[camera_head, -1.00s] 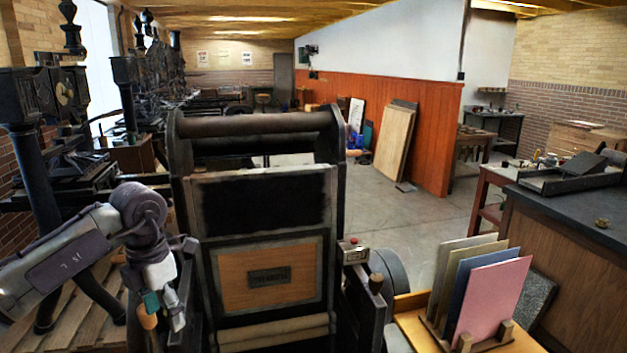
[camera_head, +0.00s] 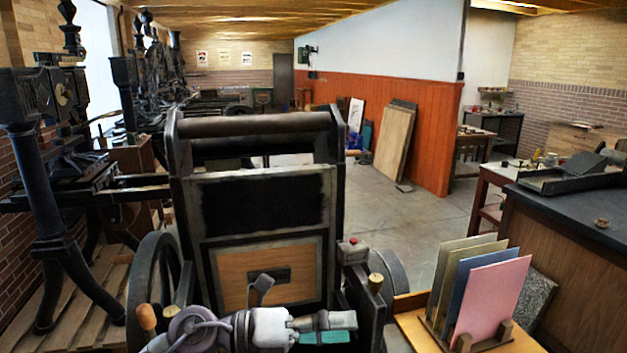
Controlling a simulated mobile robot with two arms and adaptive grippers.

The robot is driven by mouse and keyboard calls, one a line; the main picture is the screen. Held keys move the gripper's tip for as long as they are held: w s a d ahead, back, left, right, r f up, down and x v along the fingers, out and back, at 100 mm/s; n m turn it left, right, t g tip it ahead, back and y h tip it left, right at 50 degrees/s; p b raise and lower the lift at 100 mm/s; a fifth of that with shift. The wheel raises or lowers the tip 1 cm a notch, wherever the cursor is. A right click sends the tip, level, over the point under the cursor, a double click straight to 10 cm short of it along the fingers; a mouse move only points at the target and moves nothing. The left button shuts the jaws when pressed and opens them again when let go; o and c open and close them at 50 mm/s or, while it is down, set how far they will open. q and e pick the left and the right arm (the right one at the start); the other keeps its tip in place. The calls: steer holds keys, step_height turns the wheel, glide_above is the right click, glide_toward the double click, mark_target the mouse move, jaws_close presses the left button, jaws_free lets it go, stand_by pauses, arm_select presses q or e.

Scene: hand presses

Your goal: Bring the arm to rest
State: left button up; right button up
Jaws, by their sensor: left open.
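My left arm comes in low at the bottom of the head view, across the front of the large black press (camera_head: 262,200). My left gripper (camera_head: 348,328) points to the right in front of the lower part of the press, with its teal pads showing. It is open, and I see nothing held in it. The arm hides part of the wooden panel (camera_head: 235,275) on the press. I cannot tell whether the arm touches the press. My right gripper is not in view.
A wooden stand (camera_head: 420,325) with several coloured boards (camera_head: 490,300) is close on the right. A dark-topped counter (camera_head: 590,215) stands behind it. Black hand presses (camera_head: 45,150) line the left side. The grey floor (camera_head: 400,220) in the middle is clear.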

arm_select(q)
step_height(320, 180, up, 4)
steer(key=w+a+r+n+t+h, duration=0.1)
steer(key=w+a+n+t+h, duration=0.15)
steer(key=n+t, duration=0.7)
steer(key=w+a+f+n+t+y, duration=0.2)
steer(key=a+f+n+t+y, duration=0.3)
steer(key=a+n+t+y, duration=0.75)
steer(key=s+a+f+n+g+y, duration=0.2)
steer(key=a+f+n+g+y, duration=0.1)
steer(key=f+n+g+y, duration=0.25)
steer(key=s+a+f+n+g+y, duration=0.2)
steer(key=s+a+f+n+g, duration=0.15)
steer(key=f+n, duration=0.45)
steer(key=s+a+f+n+g, duration=0.1)
steer(key=s+f+n+g, duration=0.1)
steer(key=s+f+g, duration=0.7)
steer(key=s+a+f+n+g, duration=0.1)
steer(key=s+a+f+g, duration=0.1)
steer(key=s+f, duration=0.8)
steer(key=s+f+g+b, duration=0.1)
steer(key=s+f+b, duration=0.25)
steer(key=f, duration=2.25)
steer(key=s+a+f+g+b, duration=0.1)
steer(key=s+a+f+b, duration=0.1)
steer(key=s+f, duration=1.5)
steer(key=shift+a+f+g, duration=0.3)
steer(key=shift+a+f, duration=0.05)
steer(key=shift+f, duration=0.3)
